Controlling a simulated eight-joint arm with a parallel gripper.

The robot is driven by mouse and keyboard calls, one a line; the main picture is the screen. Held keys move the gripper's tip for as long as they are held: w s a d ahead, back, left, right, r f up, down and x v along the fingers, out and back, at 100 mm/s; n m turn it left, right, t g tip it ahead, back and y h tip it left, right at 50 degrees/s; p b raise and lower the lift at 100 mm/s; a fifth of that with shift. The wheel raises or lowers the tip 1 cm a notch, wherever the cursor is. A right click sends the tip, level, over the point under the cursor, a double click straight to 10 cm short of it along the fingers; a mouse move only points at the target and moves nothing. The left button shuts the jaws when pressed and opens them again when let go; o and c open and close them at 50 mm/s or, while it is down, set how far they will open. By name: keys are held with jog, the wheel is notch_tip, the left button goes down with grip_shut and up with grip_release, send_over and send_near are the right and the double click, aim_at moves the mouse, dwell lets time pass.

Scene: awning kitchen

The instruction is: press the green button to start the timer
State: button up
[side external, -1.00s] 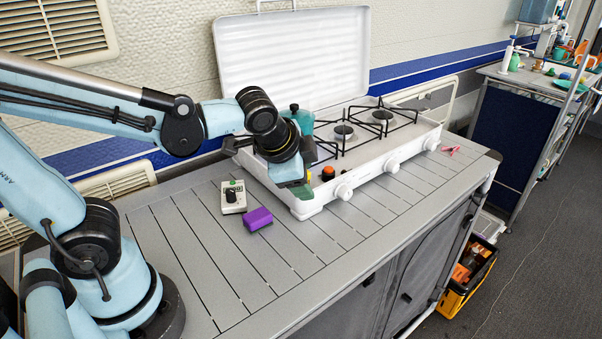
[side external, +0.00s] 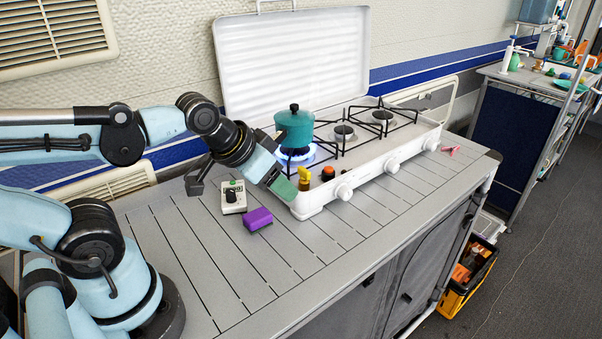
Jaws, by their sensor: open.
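The timer (side external: 233,198) is a small white box with a black knob on its face, standing on the slatted counter. Its green button (side external: 231,183) is a small spot at the top, above the knob. My gripper (side external: 240,187) is open and empty, with its fingers wide apart. In the picture, one finger is left of the timer and the green-tipped one is right of it, near the stove's front left corner. I cannot tell how high the fingers are above the timer, and no contact with the button is visible.
A purple block (side external: 257,218) lies just right of the timer. The white stove (side external: 380,165) stands to the right with its lid up. A teal pot (side external: 295,128) sits over a lit blue flame (side external: 296,154). A yellow item (side external: 304,175) is by the front knobs. The front counter is clear.

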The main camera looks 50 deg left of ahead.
grip_shut()
dwell(1.4)
